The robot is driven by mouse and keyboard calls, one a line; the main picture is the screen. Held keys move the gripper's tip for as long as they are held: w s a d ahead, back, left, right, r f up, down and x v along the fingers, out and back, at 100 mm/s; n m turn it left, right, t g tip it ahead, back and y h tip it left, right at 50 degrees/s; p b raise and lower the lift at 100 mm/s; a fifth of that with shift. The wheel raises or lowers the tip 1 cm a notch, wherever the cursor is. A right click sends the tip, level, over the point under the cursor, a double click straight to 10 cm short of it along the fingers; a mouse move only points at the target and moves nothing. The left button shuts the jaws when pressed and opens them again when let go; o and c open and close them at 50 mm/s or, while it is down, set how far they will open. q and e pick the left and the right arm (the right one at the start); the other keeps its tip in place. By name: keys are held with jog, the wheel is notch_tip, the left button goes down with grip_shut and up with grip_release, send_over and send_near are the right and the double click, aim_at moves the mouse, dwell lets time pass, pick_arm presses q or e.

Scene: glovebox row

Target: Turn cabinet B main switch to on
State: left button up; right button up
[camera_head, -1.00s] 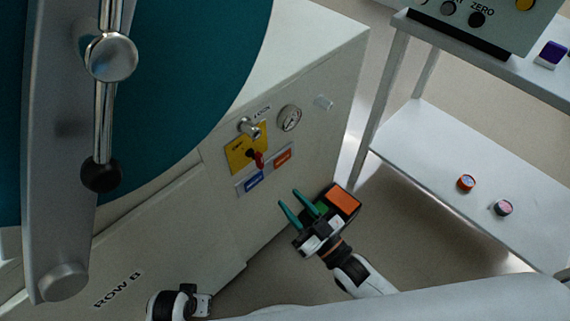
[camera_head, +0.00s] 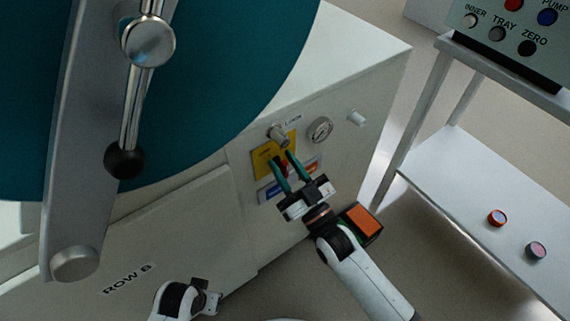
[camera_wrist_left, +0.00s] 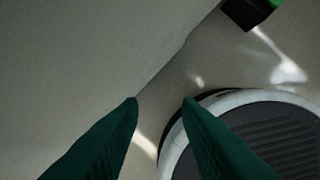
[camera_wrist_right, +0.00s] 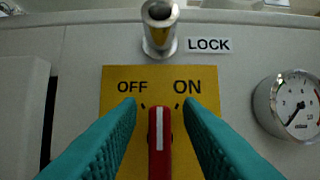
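The main switch is a red handle with a white line (camera_wrist_right: 159,140) on a yellow plate (camera_wrist_right: 112,125) marked OFF at left and ON at right. In the right wrist view the handle stands about upright, between the two marks. My right gripper (camera_head: 281,156) is at the plate, its green fingers apart on either side of the handle. It also shows in the right wrist view (camera_wrist_right: 158,106); I see a gap beside the handle, and contact is not clear. My left gripper (camera_head: 212,299) is low beside the cabinet front (camera_head: 190,225). Its fingers (camera_wrist_left: 161,100) are apart and empty.
A metal knob (camera_wrist_right: 160,25) labelled LOCK sits just above the plate, a gauge (camera_wrist_right: 290,104) to its right. A large teal door with a chrome handle (camera_head: 130,110) stands at left. A white shelf (camera_head: 470,220) is at right. An orange-topped box (camera_head: 363,222) is beside my right arm.

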jog(key=shift+a, duration=0.1)
grip_shut()
pick_arm(q)
jog(key=shift+r, duration=0.1)
pick_arm(e)
jog(key=shift+r+m, duration=0.1)
jog(key=shift+m, duration=0.2)
jog(key=m+h+p, duration=0.1)
jog(key=m, duration=0.1)
jog(key=m+t+h+p, duration=0.1)
jog(key=m, duration=0.2)
jog(key=m+h+p, duration=0.1)
jog(key=m+h, duration=0.1)
jog(key=shift+w+d+t+p, duration=0.25)
jog(key=shift+d+t+p, duration=0.05)
jog(key=shift+t+p, duration=0.1)
pick_arm(q)
jog(key=s+f, duration=0.5)
jog(key=f, duration=0.7)
jog(key=shift+s+a+g, duration=0.3)
jog(key=shift+a+g, duration=0.05)
jog(key=shift+g, duration=0.05)
pick_arm(e)
jog(key=shift+f+m, duration=0.2)
jog(key=shift+m, duration=0.5)
pick_arm(q)
jog(key=shift+f, duration=0.1)
